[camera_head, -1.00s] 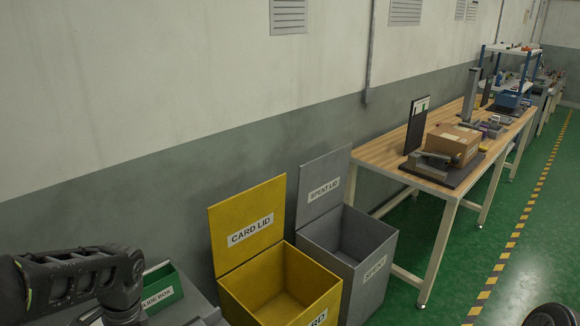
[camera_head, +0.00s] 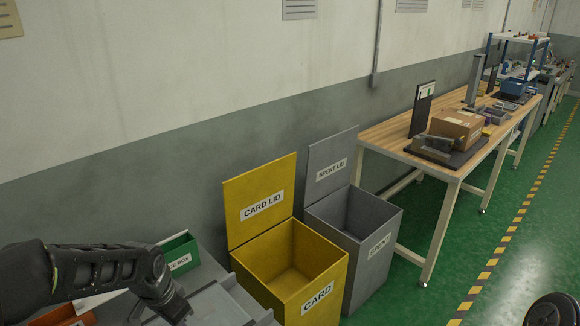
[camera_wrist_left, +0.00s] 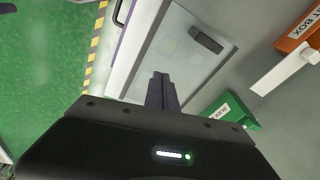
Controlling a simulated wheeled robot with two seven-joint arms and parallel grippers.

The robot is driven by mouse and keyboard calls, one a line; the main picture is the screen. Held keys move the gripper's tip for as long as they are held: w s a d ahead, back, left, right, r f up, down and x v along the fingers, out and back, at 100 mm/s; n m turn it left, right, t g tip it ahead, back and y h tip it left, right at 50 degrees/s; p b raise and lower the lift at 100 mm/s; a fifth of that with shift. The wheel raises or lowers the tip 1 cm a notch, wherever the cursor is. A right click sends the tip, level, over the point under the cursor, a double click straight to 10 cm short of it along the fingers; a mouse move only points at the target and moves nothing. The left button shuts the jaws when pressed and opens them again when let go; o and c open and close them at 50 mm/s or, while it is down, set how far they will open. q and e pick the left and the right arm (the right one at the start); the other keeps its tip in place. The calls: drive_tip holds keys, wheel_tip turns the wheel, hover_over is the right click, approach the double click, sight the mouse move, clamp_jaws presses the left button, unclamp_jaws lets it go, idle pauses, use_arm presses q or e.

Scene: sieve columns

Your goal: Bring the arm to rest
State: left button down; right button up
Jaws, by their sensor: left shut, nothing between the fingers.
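My left arm comes in from the lower left of the head view. Its gripper (camera_head: 180,310) points down at the lower edge of that view, over a grey surface. In the left wrist view my left gripper (camera_wrist_left: 161,78) has its two dark fingers together with nothing between them. It is apart from the green box and the orange box. My right gripper is not recognisable in either view.
A green box (camera_head: 181,257) and an orange box (camera_wrist_left: 301,28) stand on the grey worktop (camera_head: 215,287). An open yellow CARD bin (camera_head: 310,285) and a grey SPENT bin (camera_head: 372,250) stand to the right. A wooden-topped table (camera_head: 400,140) stands beyond; green floor is clear.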

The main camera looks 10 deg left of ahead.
use_arm(q)
drive_tip(key=shift+n+t+h, duration=0.6)
drive_tip(key=shift+n, duration=0.2)
drive_tip(key=w+d+f, duration=0.1)
drive_tip(key=d, duration=0.1)
drive_tip(key=w+d+f, duration=0.1)
drive_tip(key=d+f, duration=0.1)
drive_tip(key=w+d+f, duration=0.1)
drive_tip(key=d, duration=0.1)
drive_tip(key=shift+w+f, duration=0.25)
drive_tip(key=shift+f, duration=0.15)
drive_tip(key=d+f+n+h, duration=0.2)
drive_tip(key=d+f+n, duration=0.1)
drive_tip(key=d+f, duration=0.55)
drive_tip(key=s+d+f+g, duration=0.1)
drive_tip(key=s+d+f, duration=0.5)
drive_tip(key=s+d, duration=0.1)
drive_tip(key=s+d+f+n+g+h, duration=0.1)
drive_tip(key=s+d+f, duration=0.5)
drive_tip(key=s, duration=0.4)
drive_tip(key=shift+s+d+f+g, duration=0.15)
drive_tip(key=shift+d+g, duration=0.2)
drive_tip(key=shift+g, duration=0.05)
drive_tip(key=shift+a, duration=0.1)
